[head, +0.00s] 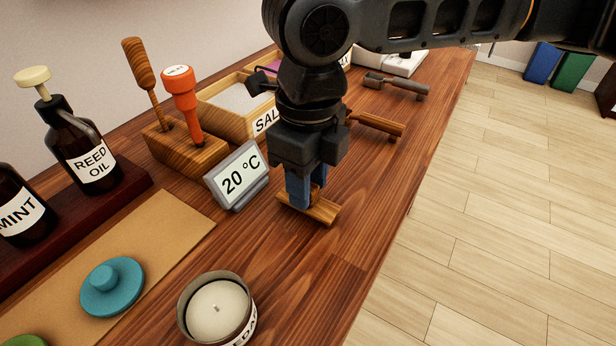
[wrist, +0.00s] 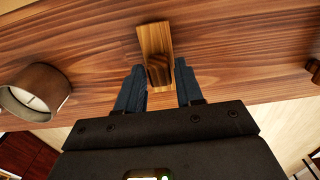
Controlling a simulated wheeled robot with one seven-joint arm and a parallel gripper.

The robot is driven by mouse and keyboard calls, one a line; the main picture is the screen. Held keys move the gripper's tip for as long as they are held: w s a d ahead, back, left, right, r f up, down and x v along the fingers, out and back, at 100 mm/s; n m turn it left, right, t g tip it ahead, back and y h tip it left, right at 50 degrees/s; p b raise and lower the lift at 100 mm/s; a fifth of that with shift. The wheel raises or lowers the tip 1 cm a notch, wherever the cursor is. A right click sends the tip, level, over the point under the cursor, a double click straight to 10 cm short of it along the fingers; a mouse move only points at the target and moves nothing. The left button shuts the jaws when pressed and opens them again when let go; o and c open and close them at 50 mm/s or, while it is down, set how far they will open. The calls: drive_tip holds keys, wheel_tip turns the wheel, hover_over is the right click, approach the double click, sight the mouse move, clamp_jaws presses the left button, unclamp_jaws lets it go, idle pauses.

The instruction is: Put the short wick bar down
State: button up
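The short wick bar is a small wooden bar (head: 325,211) with a raised block on top. It appears to lie flat on the wooden counter, below my gripper in the head view. In the wrist view the bar (wrist: 154,38) points away from me, with its block between my fingers. My gripper (wrist: 161,68) points down over it, its two blue fingers either side of the block with narrow gaps showing. It looks open. In the head view my gripper (head: 305,200) hides part of the bar.
A grey 20 °C display (head: 238,176) stands close left of the bar. A candle tin (head: 217,309) is nearer the front. A wooden stand (head: 185,150) with tools is behind left. Wooden-handled tools (head: 376,124) lie beyond. The counter's right edge is close.

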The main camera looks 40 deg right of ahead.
drive_tip(key=shift+o, duration=1)
wheel_tip(320, 180, up, 12)
drive_tip(key=p, duration=0.1)
drive_tip(key=shift+r, duration=0.15)
